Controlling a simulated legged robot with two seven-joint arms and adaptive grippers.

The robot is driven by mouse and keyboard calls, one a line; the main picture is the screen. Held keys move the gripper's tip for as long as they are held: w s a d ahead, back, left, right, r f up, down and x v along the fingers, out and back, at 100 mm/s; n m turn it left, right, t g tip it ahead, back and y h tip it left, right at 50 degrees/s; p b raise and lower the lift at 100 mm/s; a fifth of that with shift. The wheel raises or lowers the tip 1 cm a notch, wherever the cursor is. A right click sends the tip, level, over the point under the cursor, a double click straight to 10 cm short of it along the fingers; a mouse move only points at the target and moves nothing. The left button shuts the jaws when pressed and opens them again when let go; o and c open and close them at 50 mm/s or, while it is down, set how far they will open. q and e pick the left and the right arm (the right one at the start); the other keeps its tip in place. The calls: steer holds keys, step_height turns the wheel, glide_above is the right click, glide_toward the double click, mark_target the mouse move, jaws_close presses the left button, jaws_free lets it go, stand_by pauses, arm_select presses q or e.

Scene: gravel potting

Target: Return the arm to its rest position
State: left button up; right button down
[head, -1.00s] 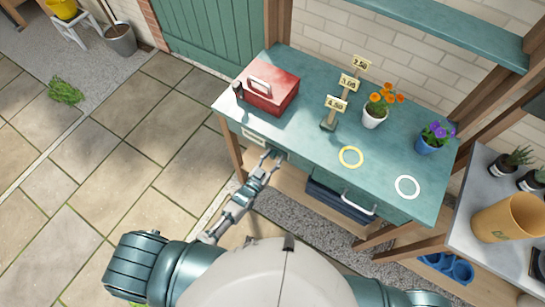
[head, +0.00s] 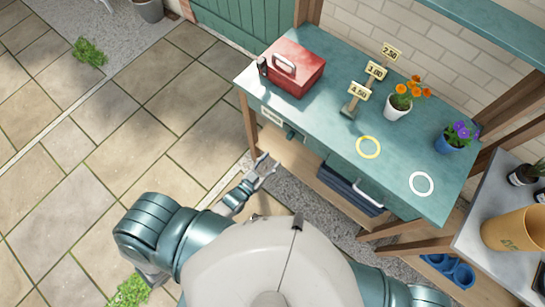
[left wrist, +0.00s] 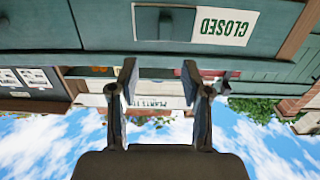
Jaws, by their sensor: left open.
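My left gripper (head: 264,167) is open and empty in the head view. It is low beside the near left side of the teal table (head: 330,130), apart from its front. Its two spread fingers also show in the left wrist view (left wrist: 158,80), with nothing between them. That view looks upside down at a teal drawer front with a white CLOSED sign (left wrist: 224,25). In the head view a white label (head: 271,116) and a dark knob (head: 291,134) show on the table front. My right gripper is not in view.
The table carries a red toolbox (head: 297,72), price signs (head: 375,72), an orange-flowered pot (head: 397,107), a blue pot (head: 452,143), a yellow ring (head: 368,147) and a white ring (head: 421,183). A grey side table (head: 485,215) stands right. Open paving (head: 90,140) lies left.

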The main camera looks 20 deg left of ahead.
arm_select(q)
steer(key=shift+a, duration=0.1)
stand_by(0.3)
steer(key=s+a+f+g+y, duration=0.1)
steer(key=s+a+f+g, duration=0.2)
steer(key=f, duration=0.6)
steer(key=s+a+f+g+y, duration=0.1)
steer(key=s+f+g+y, duration=0.15)
steer(key=s+f, duration=0.45)
steer(key=s+a+f+g+y, duration=0.1)
steer(key=s+a+f+g, duration=0.15)
steer(key=f, duration=0.85)
steer(key=s+a+f+g+y, duration=0.1)
steer(key=s+f+g, duration=0.3)
steer(key=s, duration=0.5)
steer(key=s+a+f+n+g, duration=0.1)
steer(key=s+a+f+g, duration=0.1)
steer(key=s+f+g, duration=0.2)
steer(key=s+f, duration=0.3)
steer(key=s, duration=0.3)
steer(key=shift+s+f+n+y, duration=0.15)
steer(key=shift+s+n+y, duration=0.15)
steer(key=shift+y, duration=0.05)
